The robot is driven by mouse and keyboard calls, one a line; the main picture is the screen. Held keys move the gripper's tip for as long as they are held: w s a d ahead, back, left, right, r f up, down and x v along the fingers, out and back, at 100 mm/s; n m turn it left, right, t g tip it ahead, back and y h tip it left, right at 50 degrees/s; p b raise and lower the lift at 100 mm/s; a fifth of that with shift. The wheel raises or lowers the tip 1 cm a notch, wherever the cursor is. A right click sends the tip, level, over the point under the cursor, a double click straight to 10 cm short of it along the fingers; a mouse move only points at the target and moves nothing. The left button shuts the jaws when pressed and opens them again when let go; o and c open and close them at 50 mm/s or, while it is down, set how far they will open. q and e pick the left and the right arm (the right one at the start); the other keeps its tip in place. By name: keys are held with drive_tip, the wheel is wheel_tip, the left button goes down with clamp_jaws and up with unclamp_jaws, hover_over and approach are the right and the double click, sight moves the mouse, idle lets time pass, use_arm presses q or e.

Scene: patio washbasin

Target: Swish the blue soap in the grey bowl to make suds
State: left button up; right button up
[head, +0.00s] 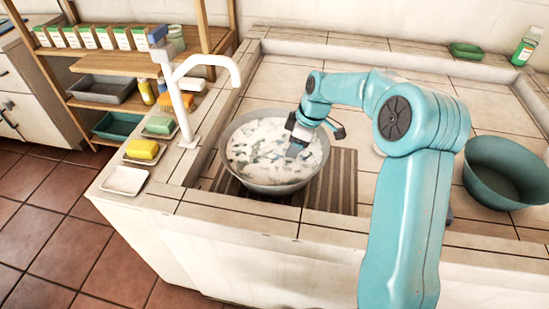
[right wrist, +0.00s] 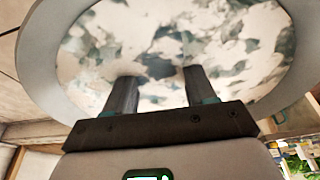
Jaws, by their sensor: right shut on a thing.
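The grey bowl (head: 272,188) stands on a slatted rack in the basin, and white suds with darker gaps cover most of its water. My right gripper (head: 297,143) reaches down into the bowl, right of its middle. It is shut on the blue soap (head: 293,151), of which only a small part shows at the suds. In the right wrist view the two fingers (right wrist: 160,80) point into the suds, with a dark bluish patch of the soap (right wrist: 160,69) between them. The bowl's rim (right wrist: 40,62) curves around them. My left gripper is out of view.
A white tap (head: 178,95) rises at the bowl's left. Yellow soap (head: 143,149), green soap (head: 159,125) and an empty white dish (head: 124,180) line the left ledge. A teal basin (head: 503,170) stands at the right, and a green bottle (head: 525,48) at the back right.

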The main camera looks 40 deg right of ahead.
drive_tip(key=s+a+b, duration=0.2)
drive_tip(key=shift+a+f, duration=0.1)
drive_tip(key=shift+a, duration=0.2)
drive_tip(key=shift+s+a+b, duration=0.45)
drive_tip(key=shift+s+a, duration=0.35)
drive_tip(key=shift+a, duration=0.25)
drive_tip(key=shift+w+d+r+p, duration=0.2)
drive_tip(key=shift+w+d+p, duration=0.2)
drive_tip(key=shift+d, duration=0.1)
drive_tip(key=shift+w+d+p, duration=0.3)
drive_tip(key=shift+w+d, duration=0.15)
drive_tip(key=shift+d, duration=0.25)
wheel_tip(320, 180, up, 11)
drive_tip(key=p, duration=0.8)
drive_tip(key=shift+r, duration=0.15)
